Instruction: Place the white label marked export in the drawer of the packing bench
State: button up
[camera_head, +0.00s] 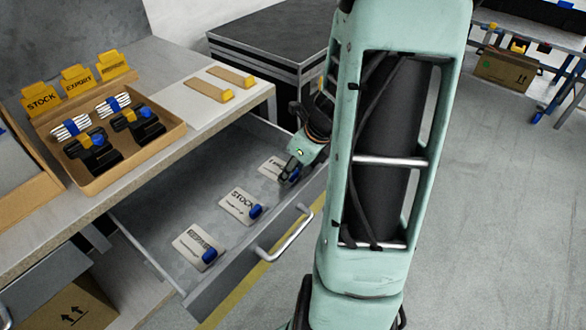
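The packing bench drawer (167,212) is pulled open. Three white labels with blue grips lie in a row in it. The farthest label (270,166) is partly hidden by my gripper, and its lettering is too covered to read fully. The middle label (238,203) reads STOCK. The nearest label (192,243) has lettering too blurred to read surely. My gripper (289,176) points down into the drawer at the blue grip of the farthest label. Whether its fingers are open or closed on that grip is too small to tell.
On the bench top (180,62), a cardboard tray (178,140) holds black-and-yellow items, with yellow STOCK and EXPORT signs (77,80) behind. A white board (192,108) bears two tan, yellow-ended pieces. The drawer's front handle (285,240) sticks out beside my arm. Clear floor lies right.

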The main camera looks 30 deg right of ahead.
jog(key=shift+r, duration=0.1)
jog(key=p+v, duration=0.4)
jog(key=v, duration=0.8)
jog(key=shift+p, duration=0.4)
jog(key=shift+w+r, duration=0.1)
